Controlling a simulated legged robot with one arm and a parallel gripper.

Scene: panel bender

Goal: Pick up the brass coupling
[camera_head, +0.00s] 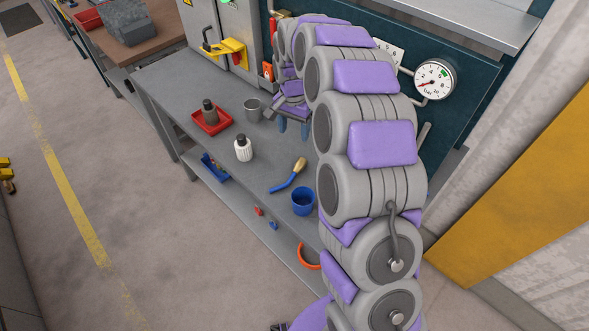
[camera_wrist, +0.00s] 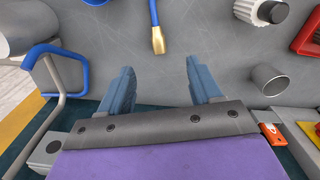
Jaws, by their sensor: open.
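I make out no separate brass coupling in either view. A blue-handled tool with a brass-coloured end lies on the grey bench; it shows in the head view (camera_head: 290,177) and the wrist view (camera_wrist: 156,32). In the wrist view its brass-coloured end points towards the gap between my fingers. My gripper (camera_head: 293,127) is above the bench near the back panel. It also shows in the wrist view (camera_wrist: 160,72), with its two blue fingers apart and nothing between them. My arm hides part of the bench on the right.
Behind stand a teal panel (camera_head: 470,75) with a gauge (camera_head: 435,79) and a grey cabinet (camera_head: 205,18).

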